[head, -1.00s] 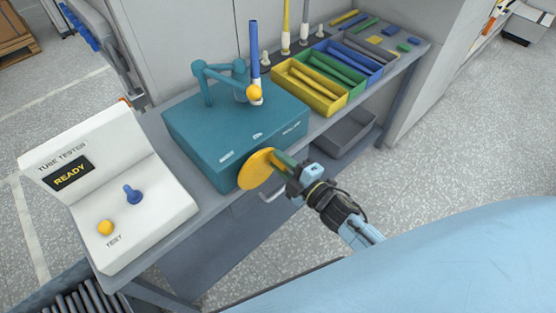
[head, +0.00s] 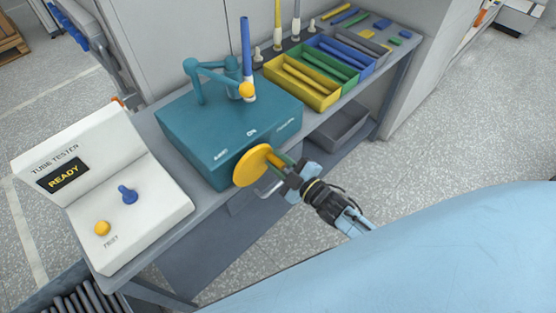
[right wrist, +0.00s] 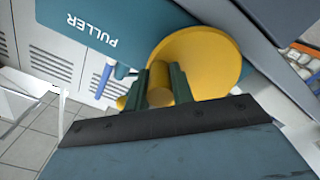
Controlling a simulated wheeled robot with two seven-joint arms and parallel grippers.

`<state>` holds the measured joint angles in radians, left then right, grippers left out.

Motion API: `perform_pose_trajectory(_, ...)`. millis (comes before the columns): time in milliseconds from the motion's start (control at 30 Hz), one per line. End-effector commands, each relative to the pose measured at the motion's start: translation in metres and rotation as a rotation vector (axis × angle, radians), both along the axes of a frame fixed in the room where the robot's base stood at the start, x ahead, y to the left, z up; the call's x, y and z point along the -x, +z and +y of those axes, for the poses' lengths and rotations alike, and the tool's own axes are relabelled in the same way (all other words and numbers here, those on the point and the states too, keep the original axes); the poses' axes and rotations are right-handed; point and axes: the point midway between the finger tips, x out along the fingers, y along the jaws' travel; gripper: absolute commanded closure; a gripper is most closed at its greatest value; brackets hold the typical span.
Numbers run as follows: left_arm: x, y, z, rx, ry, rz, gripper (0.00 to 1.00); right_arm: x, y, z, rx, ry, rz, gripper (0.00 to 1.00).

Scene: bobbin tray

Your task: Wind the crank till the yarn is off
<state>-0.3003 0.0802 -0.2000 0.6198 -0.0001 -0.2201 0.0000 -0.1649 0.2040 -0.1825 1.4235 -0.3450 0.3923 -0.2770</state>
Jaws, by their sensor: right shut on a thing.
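The teal puller box (head: 228,132) stands on the bench. Its crank is a yellow disc (head: 250,167) on the front face, with a yellow handle peg. A blue tube (head: 246,48) stands upright in a white holder on the box's top, beside a yellow ball and a teal linkage. I cannot make out any yarn. My right gripper (head: 281,166) is at the crank's right side. In the right wrist view its green fingers (right wrist: 159,84) are shut on the handle peg, with the disc (right wrist: 208,58) just beyond. My left gripper is not in view.
Yellow (head: 298,96), green and blue bins of tubes stand to the right. A grey bin (head: 343,127) sits below. Open floor lies at right.

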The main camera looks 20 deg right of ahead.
Motion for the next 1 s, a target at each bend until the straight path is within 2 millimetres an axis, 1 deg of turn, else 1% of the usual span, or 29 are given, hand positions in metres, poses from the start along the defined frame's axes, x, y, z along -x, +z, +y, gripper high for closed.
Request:
perform_pose_trajectory(267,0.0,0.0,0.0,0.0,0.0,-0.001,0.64,0.0,0.0,0.0,0.001,0.001,0.0,0.99)
perform_pose_trajectory(300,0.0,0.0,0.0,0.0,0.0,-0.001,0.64,0.0,0.0,0.0,0.002,0.001,0.0,0.72)
perform_pose_trajectory(433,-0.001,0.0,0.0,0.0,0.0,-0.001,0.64,0.0,0.0,0.0,0.002,0.001,0.0,0.55)
perform_pose_trajectory(767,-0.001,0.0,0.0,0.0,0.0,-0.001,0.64,0.003,0.0,-0.001,0.001,0.001,0.0,0.55)
perform_pose_trajectory(867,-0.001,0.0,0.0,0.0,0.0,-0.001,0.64,0.012,-0.001,-0.004,0.003,0.0,0.002,0.55)
perform_pose_trajectory(967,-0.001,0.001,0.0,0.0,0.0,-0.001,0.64,0.03,-0.001,-0.011,0.003,0.0,0.003,0.55)
perform_pose_trajectory(1000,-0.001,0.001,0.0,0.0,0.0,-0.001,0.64,0.038,-0.001,-0.014,0.002,0.0,0.004,0.55)
